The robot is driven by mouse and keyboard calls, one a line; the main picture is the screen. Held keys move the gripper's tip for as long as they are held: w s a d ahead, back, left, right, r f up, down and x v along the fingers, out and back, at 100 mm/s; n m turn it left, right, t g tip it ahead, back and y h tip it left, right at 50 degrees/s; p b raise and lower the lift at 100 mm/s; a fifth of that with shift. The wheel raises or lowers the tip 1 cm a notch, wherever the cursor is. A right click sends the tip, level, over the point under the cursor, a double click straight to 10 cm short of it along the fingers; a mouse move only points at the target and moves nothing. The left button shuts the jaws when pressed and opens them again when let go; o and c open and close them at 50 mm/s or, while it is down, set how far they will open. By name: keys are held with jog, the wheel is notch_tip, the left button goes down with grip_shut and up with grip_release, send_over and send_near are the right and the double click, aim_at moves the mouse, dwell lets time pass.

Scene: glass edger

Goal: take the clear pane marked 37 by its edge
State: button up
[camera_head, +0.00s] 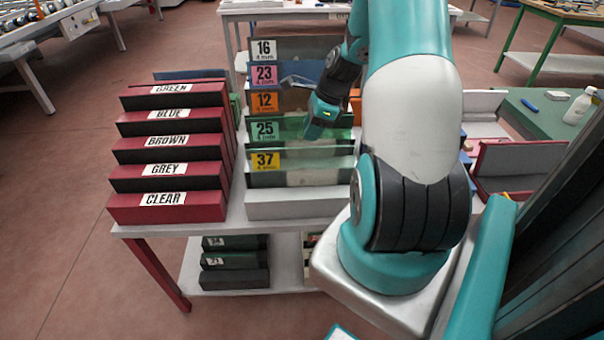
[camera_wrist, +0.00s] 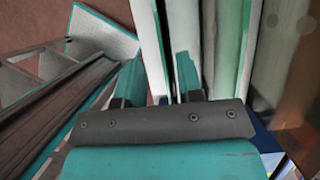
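The clear pane marked 37 (camera_head: 300,172) stands upright at the front of the pane rack, with a yellow 37 label at its upper left. My gripper (camera_head: 314,133) is above the rack in the head view, near the top of the green pane marked 25 (camera_head: 292,128) and behind the pane marked 37. In the wrist view my two teal fingers (camera_wrist: 159,62) are apart. Pale upright edges run between and beside them. I cannot tell which pane these belong to, or whether the fingers touch one. No label shows in the wrist view.
Panes marked 12 (camera_head: 265,100), 23 (camera_head: 264,74) and 16 (camera_head: 264,50) stand behind. Red boxes (camera_head: 165,207) labelled by colour are on the left of the table. Dark boxes (camera_head: 235,279) sit on the lower shelf. A green bench (camera_head: 545,112) is at the right.

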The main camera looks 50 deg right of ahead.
aim_at(300, 153)
jog(key=p+x, duration=0.2)
jog(key=x, duration=0.7)
jog(key=shift+s, duration=0.15)
jog(key=shift+c, duration=0.5)
grip_shut()
